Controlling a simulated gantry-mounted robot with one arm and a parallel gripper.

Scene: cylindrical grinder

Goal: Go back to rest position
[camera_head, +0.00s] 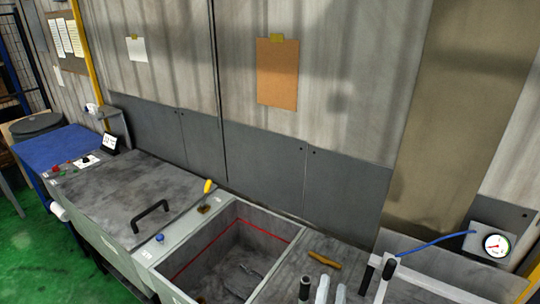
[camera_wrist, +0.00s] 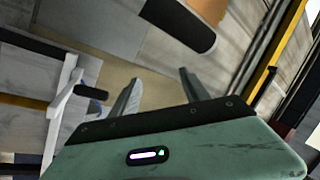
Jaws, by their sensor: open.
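My gripper (camera_wrist: 158,86) shows in the wrist view with its two grey fingers spread wide apart. Nothing is between the fingers. Its green body with a dark front edge fills the bottom of that view. Beyond the fingers are a tan surface and grey panels, seen tilted. In the head view I cannot clearly make out my gripper among the upright grey and black parts at the bottom edge.
In the head view, an open tank (camera_head: 232,262) with a red line inside stands at the bottom middle. Left of it are a grey lid with a black handle (camera_head: 152,214) and a blue table (camera_head: 50,147). A pressure gauge (camera_head: 496,244) with a blue hose is at right.

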